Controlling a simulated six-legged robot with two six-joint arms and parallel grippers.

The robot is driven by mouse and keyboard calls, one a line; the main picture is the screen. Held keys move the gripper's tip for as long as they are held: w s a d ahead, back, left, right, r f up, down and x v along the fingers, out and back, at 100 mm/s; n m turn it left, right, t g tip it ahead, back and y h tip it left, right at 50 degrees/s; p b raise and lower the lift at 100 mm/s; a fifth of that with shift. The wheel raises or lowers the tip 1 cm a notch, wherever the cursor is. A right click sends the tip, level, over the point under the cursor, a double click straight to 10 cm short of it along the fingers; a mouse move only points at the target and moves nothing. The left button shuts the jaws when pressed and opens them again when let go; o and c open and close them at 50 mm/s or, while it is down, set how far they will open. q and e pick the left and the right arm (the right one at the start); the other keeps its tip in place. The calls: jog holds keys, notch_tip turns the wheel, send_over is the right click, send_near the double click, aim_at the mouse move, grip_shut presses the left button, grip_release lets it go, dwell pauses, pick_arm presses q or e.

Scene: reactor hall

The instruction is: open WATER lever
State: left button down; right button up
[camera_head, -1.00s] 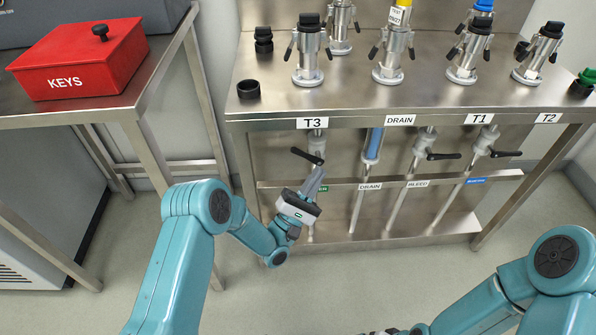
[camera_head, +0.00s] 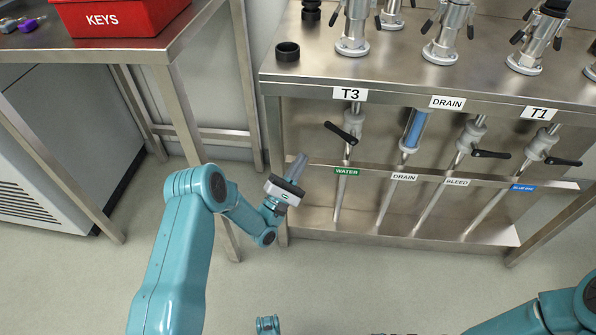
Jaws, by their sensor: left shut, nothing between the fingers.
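The WATER lever (camera_head: 341,133) is a black handle on a grey valve under the table edge, below the T3 sign. It slants down from upper left to lower right across the pipe. The green WATER label (camera_head: 346,171) sits on the rail below it. My left gripper (camera_head: 299,160) is shut and empty, pointing up, to the left of the lever and a little below it, with a visible gap between them. My right arm (camera_head: 540,315) shows at the lower right. A small teal part at the bottom edge is too cut off to read, and the right fingers cannot be made out.
Other black levers, BLEED (camera_head: 491,154) and one under T1 (camera_head: 563,161), lie to the right. A blue DRAIN pipe (camera_head: 414,129) stands beside the WATER pipe. The steel table edge (camera_head: 420,92) overhangs the valves. A side table with a red KEYS box (camera_head: 118,18) is at left.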

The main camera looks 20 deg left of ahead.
pick_arm(q)
jog(key=w+d+r+b, duration=0.1)
jog(key=w+d+r, duration=0.2)
jog(key=r, duration=0.3)
jog(key=shift+w+d, duration=0.25)
jog(key=shift+w, duration=0.6)
jog(key=shift+r, duration=0.15)
